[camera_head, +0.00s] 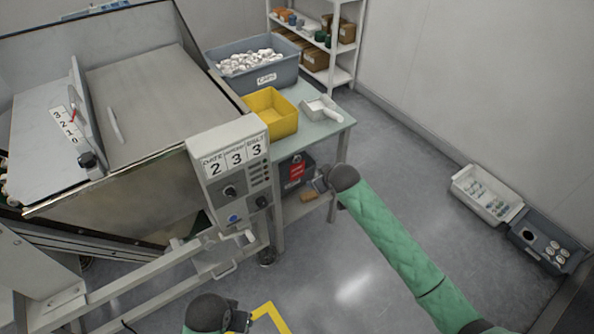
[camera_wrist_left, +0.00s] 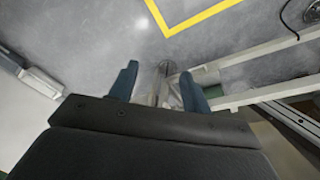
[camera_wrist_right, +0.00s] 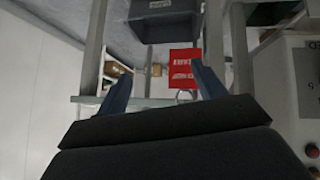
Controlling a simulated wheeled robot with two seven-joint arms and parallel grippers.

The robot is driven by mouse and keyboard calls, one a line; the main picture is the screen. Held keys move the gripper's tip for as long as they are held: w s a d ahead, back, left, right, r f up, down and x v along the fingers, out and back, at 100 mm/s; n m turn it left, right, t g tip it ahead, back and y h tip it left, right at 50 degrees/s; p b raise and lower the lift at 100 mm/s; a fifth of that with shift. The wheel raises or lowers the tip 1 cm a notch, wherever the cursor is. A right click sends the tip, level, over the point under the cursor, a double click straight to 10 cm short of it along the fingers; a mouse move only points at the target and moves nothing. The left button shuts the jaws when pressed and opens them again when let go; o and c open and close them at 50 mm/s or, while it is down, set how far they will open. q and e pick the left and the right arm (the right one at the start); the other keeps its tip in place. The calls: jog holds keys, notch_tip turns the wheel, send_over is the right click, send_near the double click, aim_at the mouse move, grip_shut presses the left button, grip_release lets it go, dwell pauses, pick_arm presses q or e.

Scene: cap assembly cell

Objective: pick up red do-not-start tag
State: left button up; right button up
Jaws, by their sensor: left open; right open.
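The red do-not-start tag (camera_head: 297,169) hangs at the front of a dark grey box (camera_head: 289,185) under the side table, right of the control box. In the right wrist view the red tag (camera_wrist_right: 184,68) shows white lettering and lies ahead, between the fingers but nearer the right one. My right gripper (camera_head: 316,186) is open and empty, close to the tag in the head view; I cannot tell the exact gap. My left gripper (camera_head: 240,318) is open and empty low over the floor; its open fingers (camera_wrist_left: 161,85) show in the left wrist view.
The control box (camera_head: 230,175) with number cards stands just left of the tag. Two trays (camera_head: 486,196) lie by the right wall. Floor between is clear.

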aim_at(298, 171)
jog(key=w+a+f+t+y, duration=0.2)
jog(key=a+y, duration=0.1)
jog(key=w+a+f+y, duration=0.1)
jog(key=shift+a+t, duration=0.4)
jog(key=shift+w+a+y, duration=0.3)
jog(key=shift+w+a, duration=0.05)
jog(key=shift+w, duration=0.05)
jog(key=shift+p+x, duration=0.3)
jog(key=shift+x, duration=0.5)
pick_arm(q)
jog(key=shift+g, duration=0.3)
jog(key=shift+w+f+p, duration=0.2)
jog(key=shift+f+p, duration=0.6)
jog(key=shift+f, duration=2)
pick_arm(e)
jog(key=shift+f+x, duration=0.15)
jog(key=shift+x, duration=1.1)
jog(key=shift+f+x, duration=0.15)
jog(key=shift+x, duration=1.15)
jog(key=shift+s, duration=0.15)
jog(key=c, duration=0.7)
pick_arm(q)
jog(key=shift+a, duration=0.1)
pick_arm(e)
jog(key=shift+r, duration=0.1)
